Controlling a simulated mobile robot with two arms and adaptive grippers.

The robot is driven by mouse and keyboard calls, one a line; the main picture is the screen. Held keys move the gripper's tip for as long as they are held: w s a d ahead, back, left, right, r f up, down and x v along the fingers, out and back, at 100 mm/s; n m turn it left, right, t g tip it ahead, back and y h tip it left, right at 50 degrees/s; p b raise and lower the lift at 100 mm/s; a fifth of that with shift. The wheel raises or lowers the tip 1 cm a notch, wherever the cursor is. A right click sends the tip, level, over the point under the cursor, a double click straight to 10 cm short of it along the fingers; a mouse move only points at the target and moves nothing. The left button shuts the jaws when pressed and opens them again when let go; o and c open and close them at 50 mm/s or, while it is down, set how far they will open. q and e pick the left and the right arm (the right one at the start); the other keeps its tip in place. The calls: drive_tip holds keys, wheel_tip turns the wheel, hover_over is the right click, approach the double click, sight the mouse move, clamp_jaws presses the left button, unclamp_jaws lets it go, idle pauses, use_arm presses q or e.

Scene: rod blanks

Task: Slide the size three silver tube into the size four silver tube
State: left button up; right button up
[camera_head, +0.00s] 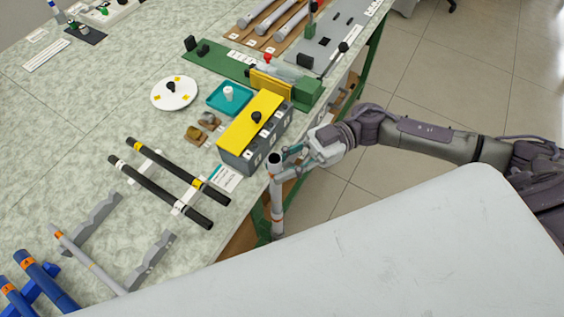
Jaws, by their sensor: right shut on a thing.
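My right gripper (284,165) is shut on a silver tube (277,200) near its upper end. The tube stands upright just off the table's edge, with a dark open top end and its lower end below the table top. Another, thinner-looking silver tube (77,247) with orange marks lies across two grey notched supports (152,257) at the lower left. Its near end is cut off by a grey surface in front. The size numbers on both silver tubes are too small to read. My left gripper is not in view.
Two black rods (160,190) with bands lie left of the held tube. Blue tubes (45,280) lie at the lower left corner. A grey box with a yellow top (250,117) stands close behind the gripper. A white disc (174,93) and teal tray (216,106) sit beyond it.

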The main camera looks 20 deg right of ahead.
wheel_tip(320, 180, down, 8)
drive_tip(key=b, duration=0.5)
drive_tip(key=shift+f, duration=0.15)
idle(2.2)
drive_tip(key=o, duration=0.9)
drive_tip(key=shift+o, duration=0.2)
drive_tip(key=w+d, duration=0.1)
drive_tip(key=d, duration=1.1)
drive_tip(key=shift+w, duration=0.35)
